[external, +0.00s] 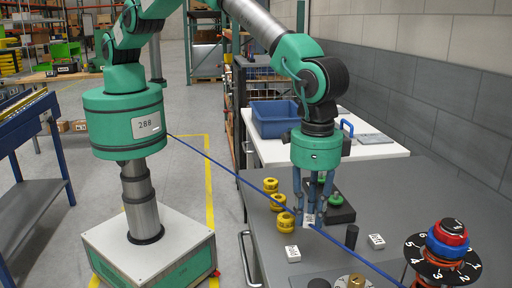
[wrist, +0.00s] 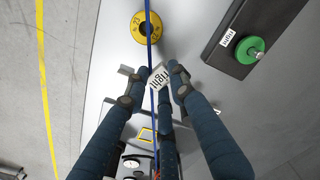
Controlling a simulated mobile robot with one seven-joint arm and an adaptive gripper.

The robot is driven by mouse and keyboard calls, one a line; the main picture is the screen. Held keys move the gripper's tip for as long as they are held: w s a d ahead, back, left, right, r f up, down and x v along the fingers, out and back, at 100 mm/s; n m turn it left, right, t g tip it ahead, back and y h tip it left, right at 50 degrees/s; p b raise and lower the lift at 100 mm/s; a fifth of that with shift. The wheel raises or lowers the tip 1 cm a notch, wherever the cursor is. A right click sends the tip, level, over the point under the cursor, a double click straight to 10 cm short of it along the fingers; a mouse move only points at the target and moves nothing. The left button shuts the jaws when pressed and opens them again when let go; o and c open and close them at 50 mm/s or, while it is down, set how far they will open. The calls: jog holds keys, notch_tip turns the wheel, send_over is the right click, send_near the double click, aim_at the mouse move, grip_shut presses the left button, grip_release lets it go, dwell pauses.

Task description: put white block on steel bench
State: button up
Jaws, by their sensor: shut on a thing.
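My gripper (external: 308,222) points down over the grey bench (external: 405,200), with its blue fingers closed around a small white block (external: 308,220). Two other white blocks lie on the grey bench, one at the front left (external: 293,253) and one to the right (external: 376,240).
Yellow weights (external: 285,222) stand left of my gripper. A black fixture with a green knob (external: 334,198) is behind it, a black peg (external: 351,237) to its right. A blue cord (external: 225,168) runs diagonally past the fingers. A stacked dial (external: 442,262) stands front right.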

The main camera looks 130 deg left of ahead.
aim_at(317, 244)
jog(key=shift+w+d+f, duration=0.1)
jog(key=shift+w+d, duration=0.05)
jog(key=shift+w, duration=0.5)
jog(key=shift+w+d, duration=0.1)
jog(key=shift+w, duration=0.55)
jog(key=shift+f, duration=1.75)
jog(key=shift+f, duration=0.2)
jog(key=o, duration=0.9)
jog(key=shift+o, duration=0.2)
jog(key=shift+r, duration=0.1)
notch_tip(317, 244, up, 12)
